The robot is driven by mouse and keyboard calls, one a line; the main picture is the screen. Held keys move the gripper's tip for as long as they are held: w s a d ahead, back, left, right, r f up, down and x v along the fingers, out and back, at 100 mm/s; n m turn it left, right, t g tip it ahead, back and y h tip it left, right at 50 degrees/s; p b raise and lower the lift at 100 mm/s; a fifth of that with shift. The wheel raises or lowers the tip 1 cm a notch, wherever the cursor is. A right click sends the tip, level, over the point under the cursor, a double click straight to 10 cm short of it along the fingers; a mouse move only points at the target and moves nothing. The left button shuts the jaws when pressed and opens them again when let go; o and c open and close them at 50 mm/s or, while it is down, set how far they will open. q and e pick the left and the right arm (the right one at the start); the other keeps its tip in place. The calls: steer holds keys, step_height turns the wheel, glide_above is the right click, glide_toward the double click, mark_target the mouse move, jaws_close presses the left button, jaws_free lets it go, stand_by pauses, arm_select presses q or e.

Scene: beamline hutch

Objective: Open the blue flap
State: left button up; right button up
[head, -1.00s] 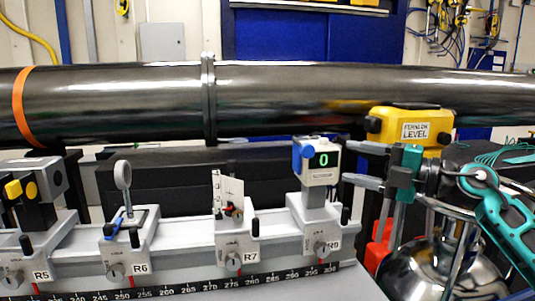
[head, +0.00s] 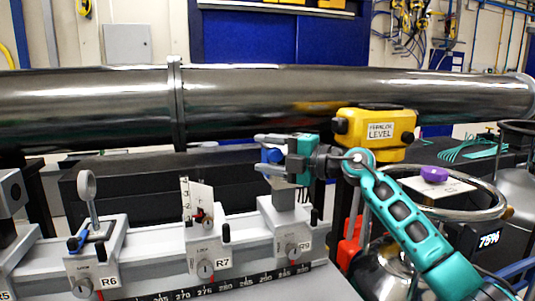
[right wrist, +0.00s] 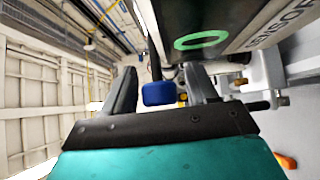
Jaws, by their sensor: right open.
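My right gripper is open, with one finger above and one below the flap in that view. In the right wrist view the blue flap (right wrist: 158,93) lies between the two open fingers of the gripper (right wrist: 160,82); I cannot tell whether they touch it. The sensor body (right wrist: 235,30), with a green ring, is close above. My left gripper is not in view.
A long dark metal pipe (head: 270,100) runs behind. A yellow level (head: 375,133) sits just right of the gripper. A white card holder at R7 (head: 200,205) and a ring post at R6 (head: 88,195) stand on the same rail to the left.

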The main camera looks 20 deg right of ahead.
jaws_close()
stand_by(0.6)
